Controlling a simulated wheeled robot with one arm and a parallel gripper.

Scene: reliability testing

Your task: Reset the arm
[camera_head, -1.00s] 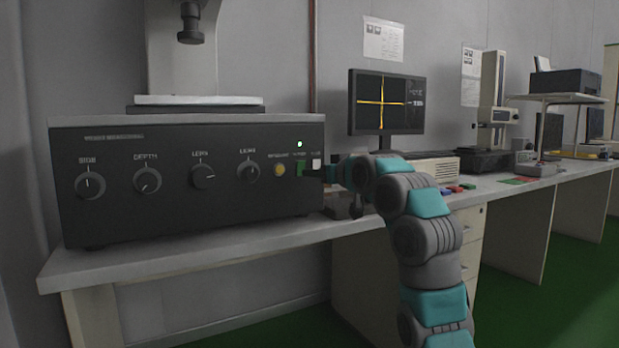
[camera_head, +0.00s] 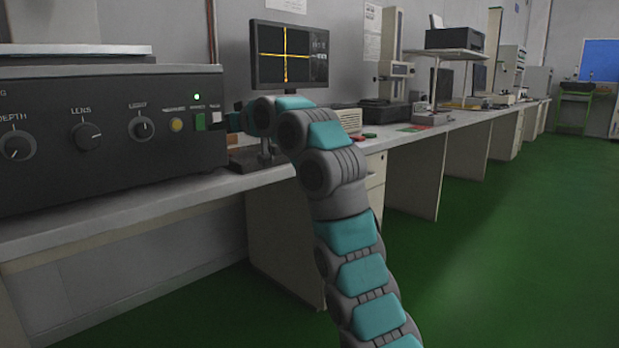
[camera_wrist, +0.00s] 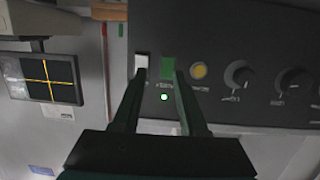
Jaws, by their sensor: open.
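My arm (camera_head: 340,200), grey and teal, reaches from the lower right to the front panel of a black control box (camera_head: 90,150) in the head view. My gripper (camera_wrist: 160,75) is open and empty in the wrist view, which shows the panel upside down. Its two dark fingers point at the panel, one near a white switch (camera_wrist: 141,62) and the other near a green switch (camera_wrist: 168,66). I cannot tell whether the fingertips touch the panel. A green light (camera_wrist: 164,97) is lit close by. In the head view the gripper is mostly hidden behind my arm.
The box stands on a long grey bench (camera_head: 150,208). A monitor (camera_head: 289,54) with a yellow cross stands behind my arm, and a small dark stand (camera_head: 262,158) sits beneath it. More instruments (camera_head: 392,90) line the bench. The green floor (camera_head: 500,250) at right is open.

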